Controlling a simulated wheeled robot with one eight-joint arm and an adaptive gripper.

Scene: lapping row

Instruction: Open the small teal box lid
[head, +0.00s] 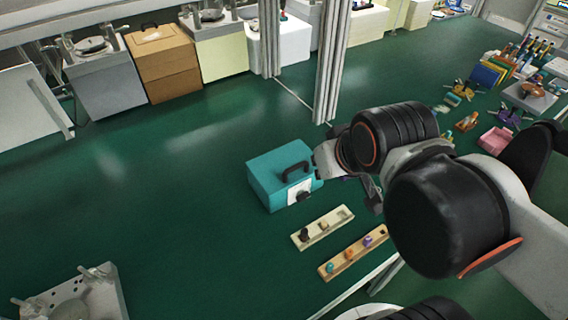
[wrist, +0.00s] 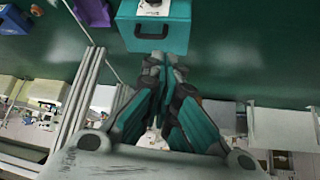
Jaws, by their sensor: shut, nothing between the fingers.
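The small teal box (head: 268,180) sits on the green surface in the middle of the head view, and its lid looks closed. A pale panel with a dark knob (head: 303,196) is on one side. In the head view my arm hides part of the box's right side.
Two wooden strips, a pale one (head: 336,216) and a tan one (head: 338,267) with small coloured knobs, lie in front of the box. A grey metal post (head: 331,65) stands behind it. Green surface to the left (head: 130,190) is clear. Tools and books crowd the upper right.

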